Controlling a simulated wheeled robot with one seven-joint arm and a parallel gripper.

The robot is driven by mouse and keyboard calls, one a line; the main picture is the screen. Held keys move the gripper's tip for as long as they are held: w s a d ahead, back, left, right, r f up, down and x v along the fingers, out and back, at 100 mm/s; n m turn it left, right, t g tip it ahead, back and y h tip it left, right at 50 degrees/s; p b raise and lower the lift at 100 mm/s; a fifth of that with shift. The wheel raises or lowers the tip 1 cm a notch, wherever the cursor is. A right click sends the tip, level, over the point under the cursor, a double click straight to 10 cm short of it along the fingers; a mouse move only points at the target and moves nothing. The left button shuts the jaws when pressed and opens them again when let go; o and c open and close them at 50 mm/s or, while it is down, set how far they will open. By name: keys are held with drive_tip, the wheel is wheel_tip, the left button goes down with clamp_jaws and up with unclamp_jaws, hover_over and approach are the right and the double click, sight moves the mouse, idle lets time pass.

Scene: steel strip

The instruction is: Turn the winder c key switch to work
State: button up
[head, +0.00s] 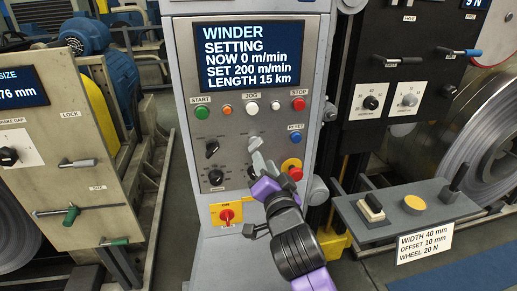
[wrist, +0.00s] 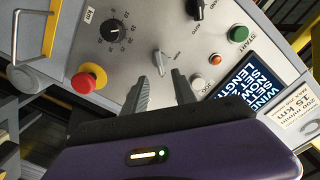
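The key switch (wrist: 159,64) is a small pale grey key on the panel in the wrist view, with a tiny label I cannot read. My gripper (wrist: 163,78) is open, with one finger on either side of the key's line and the key just beyond or between the tips. I cannot tell whether they touch it. In the head view my gripper (head: 258,151) is in front of the middle of the winder panel (head: 240,125) and largely hides the key. The screen (head: 250,54) reads WINDER SETTING, NOW 0 m/min.
A red emergency stop (head: 295,172) is right of my gripper. A black selector (head: 212,148) and a dial (head: 216,177) are left of it. Start (head: 201,113), jog (head: 252,108) and stop (head: 299,104) buttons sit above. A red switch on yellow (head: 227,214) is below.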

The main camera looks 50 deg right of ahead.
sight(258, 147)
drive_tip(key=shift+p+x, duration=0.65)
drive_tip(key=shift+x, duration=3.25)
drive_tip(key=shift+c, duration=0.4)
clamp_jaws()
